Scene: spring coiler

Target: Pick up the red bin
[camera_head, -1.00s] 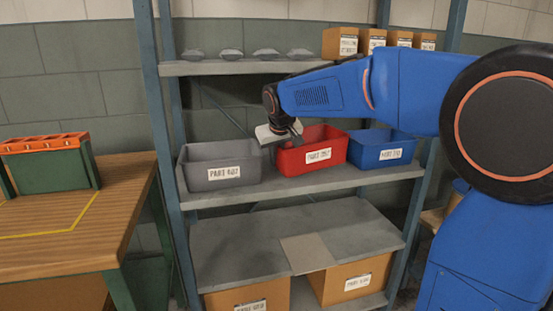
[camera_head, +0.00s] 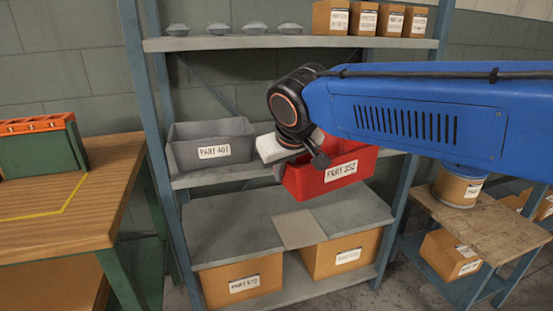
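The red bin (camera_head: 328,178) carries a white part label on its front. It is off the middle shelf, in front of it, and slightly tilted in the picture. My gripper (camera_head: 308,160) is at the bin's left wall, with a dark finger on the near side of the rim. It appears shut on that wall; the other finger is largely hidden. My blue arm reaches in from the right and covers the upper right of the bin. The blue bin is out of sight behind my arm.
A grey bin (camera_head: 212,150) stands on the middle shelf (camera_head: 205,180), left of the red bin. Cardboard boxes (camera_head: 340,253) sit low on the rack. A wooden workbench (camera_head: 80,190) is at left, and a low table (camera_head: 480,230) with a round container (camera_head: 458,187) at right.

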